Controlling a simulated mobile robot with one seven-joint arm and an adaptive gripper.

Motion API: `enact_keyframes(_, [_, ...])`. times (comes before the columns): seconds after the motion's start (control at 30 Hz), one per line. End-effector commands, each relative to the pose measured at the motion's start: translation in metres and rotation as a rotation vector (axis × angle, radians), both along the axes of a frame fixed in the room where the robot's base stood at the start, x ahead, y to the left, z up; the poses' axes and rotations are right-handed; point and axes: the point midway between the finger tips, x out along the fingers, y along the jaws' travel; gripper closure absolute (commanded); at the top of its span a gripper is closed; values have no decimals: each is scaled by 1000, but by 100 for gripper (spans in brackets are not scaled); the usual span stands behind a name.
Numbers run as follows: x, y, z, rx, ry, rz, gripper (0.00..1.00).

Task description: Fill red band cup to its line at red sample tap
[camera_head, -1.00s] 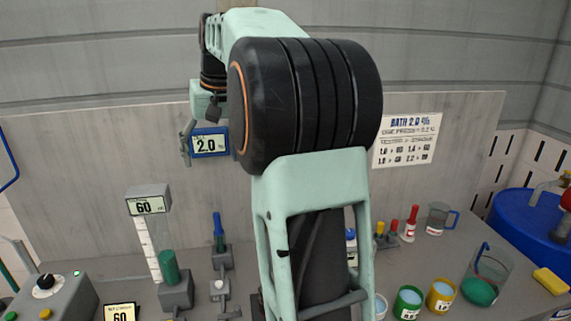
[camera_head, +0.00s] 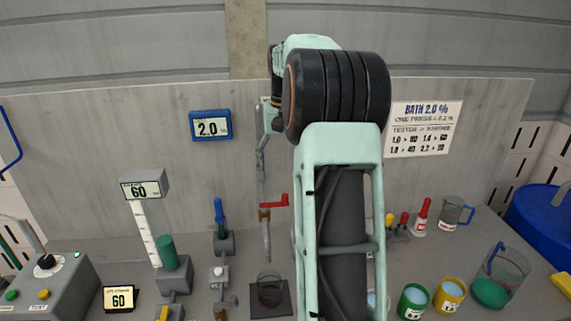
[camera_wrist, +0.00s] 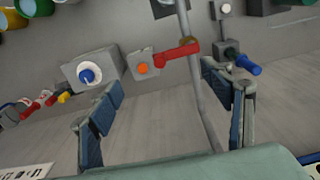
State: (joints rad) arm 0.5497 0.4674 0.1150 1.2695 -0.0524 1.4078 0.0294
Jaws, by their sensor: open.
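The red sample tap has a red lever (camera_head: 274,201) above a downward spout (camera_head: 266,235), in the middle of the bench. The red lever also shows in the wrist view (camera_wrist: 178,54). A clear cup with a reddish band (camera_head: 270,290) stands on a dark square pad (camera_head: 285,302) below the spout. Its fill level is too small to tell. My gripper (camera_wrist: 162,82) is open and empty, its fingers spread on either side below the lever in the picture. In the head view my gripper (camera_head: 262,165) hangs above the lever, seen edge-on, apart from it.
A blue-handled tap (camera_head: 219,215) and a green-capped column (camera_head: 167,250) stand to the left. Green (camera_head: 413,300) and yellow (camera_head: 449,294) cups, a jug (camera_head: 500,278) and a red bottle (camera_head: 422,217) stand to the right. My arm hides the bench between.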

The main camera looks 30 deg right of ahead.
Motion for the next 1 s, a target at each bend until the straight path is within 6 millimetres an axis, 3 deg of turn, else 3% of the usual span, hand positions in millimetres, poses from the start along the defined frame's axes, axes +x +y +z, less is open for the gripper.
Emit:
enact_keyframes(0.1, [0,0,-22,0,0,0,28])
enact_keyframes(0.5, [0,0,-64,0,1,0,28])
enact_keyframes(0.7, [0,0,-76,0,0,1,28])
enact_keyframes(1.0, [0,0,-79,0,-1,1,28])
